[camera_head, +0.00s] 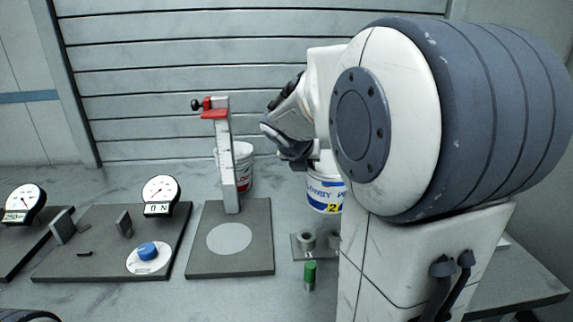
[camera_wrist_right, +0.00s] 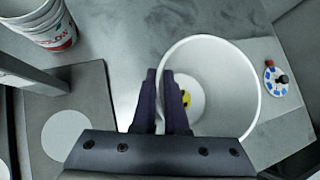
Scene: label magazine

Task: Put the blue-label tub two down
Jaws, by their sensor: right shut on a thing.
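The blue-label tub (camera_head: 325,192) is white with a blue band and a yellow patch marked 2. It hangs below my right gripper (camera_head: 297,160), partly hidden behind my right arm. In the right wrist view my right gripper (camera_wrist_right: 165,100) has its dark fingers closed on the left side of the tub's round rim (camera_wrist_right: 259,90). The tub's open top faces the camera, and a small yellow spot shows inside. I cannot tell whether its base touches the table. My left gripper is not in view.
A red-label tub (camera_head: 244,168) stands behind an upright white post with a red arm (camera_head: 215,112). The post's grey base (camera_head: 205,262) has a bare pale disc. A green-topped peg (camera_head: 310,276) and small block stand right of it. Gauges stand left.

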